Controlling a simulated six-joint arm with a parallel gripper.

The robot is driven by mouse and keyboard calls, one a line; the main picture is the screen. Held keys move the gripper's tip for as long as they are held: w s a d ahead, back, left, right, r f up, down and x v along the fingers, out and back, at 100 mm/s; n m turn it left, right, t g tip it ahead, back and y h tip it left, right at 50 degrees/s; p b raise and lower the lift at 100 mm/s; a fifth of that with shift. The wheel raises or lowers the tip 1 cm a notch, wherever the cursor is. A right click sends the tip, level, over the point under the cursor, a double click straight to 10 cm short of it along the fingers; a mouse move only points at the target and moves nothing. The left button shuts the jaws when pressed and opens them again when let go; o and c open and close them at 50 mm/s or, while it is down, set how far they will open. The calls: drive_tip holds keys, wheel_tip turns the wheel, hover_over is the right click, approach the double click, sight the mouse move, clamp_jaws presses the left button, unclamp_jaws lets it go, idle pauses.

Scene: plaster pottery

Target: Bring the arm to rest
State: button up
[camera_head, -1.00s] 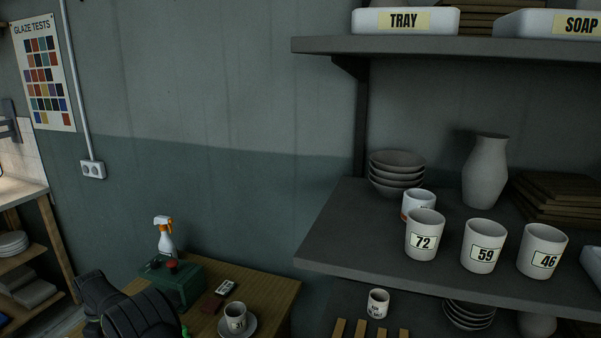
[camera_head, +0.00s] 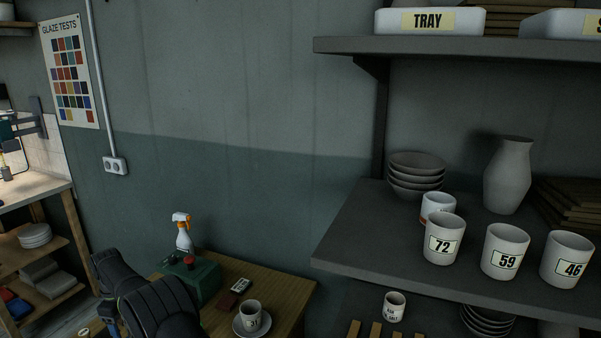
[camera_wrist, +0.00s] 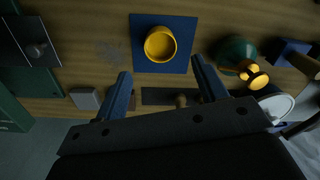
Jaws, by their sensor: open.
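My gripper (camera_wrist: 161,70) shows in the wrist view with its two blue fingers spread apart. Nothing is between them. It hangs over a wooden table top (camera_wrist: 75,25). Beyond the fingertips, a cup with a yellow inside (camera_wrist: 160,44) stands on a blue square mat (camera_wrist: 184,66); the fingers look apart from it. In the head view my dark arm (camera_head: 155,305) is at the lower left, in front of a wooden table (camera_head: 285,290). The gripper itself is not visible in that view.
In the wrist view, a green round thing (camera_wrist: 237,50) is at the right and a dark box (camera_wrist: 30,42) at the left. In the head view, a spray bottle (camera_head: 183,235), a green box (camera_head: 200,283) and a cup (camera_head: 251,316) on a saucer stand near my arm. A shelf (camera_head: 350,245) holds numbered cups.

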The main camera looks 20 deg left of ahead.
wheel_tip(320, 180, down, 9)
drive_tip(key=shift+s+d+r, duration=0.1)
drive_tip(key=shift+s, duration=0.05)
drive_tip(key=r, duration=0.4)
drive_tip(key=shift+w+r, duration=0.2)
drive_tip(key=shift+r, duration=0.1)
drive_tip(key=w+d+r, duration=0.7)
drive_tip(key=d, duration=1.7)
drive_tip(key=shift+m, duration=0.3)
drive_tip(key=s+a+f, duration=0.1)
drive_tip(key=a+f, duration=0.1)
drive_tip(key=a, duration=0.1)
drive_tip(key=s+a+f, duration=0.2)
drive_tip(key=a+f, duration=0.1)
drive_tip(key=s+a+f, duration=0.2)
drive_tip(key=a, duration=0.2)
drive_tip(key=shift+s+f, duration=0.1)
drive_tip(key=shift+f, duration=0.2)
drive_tip(key=shift+d, duration=0.1)
drive_tip(key=w+d+r, duration=0.6)
drive_tip(key=d+r, duration=0.1)
drive_tip(key=d, duration=0.3)
drive_tip(key=a, duration=0.7)
drive_tip(key=shift+w+a, duration=0.15)
drive_tip(key=shift+a, duration=0.05)
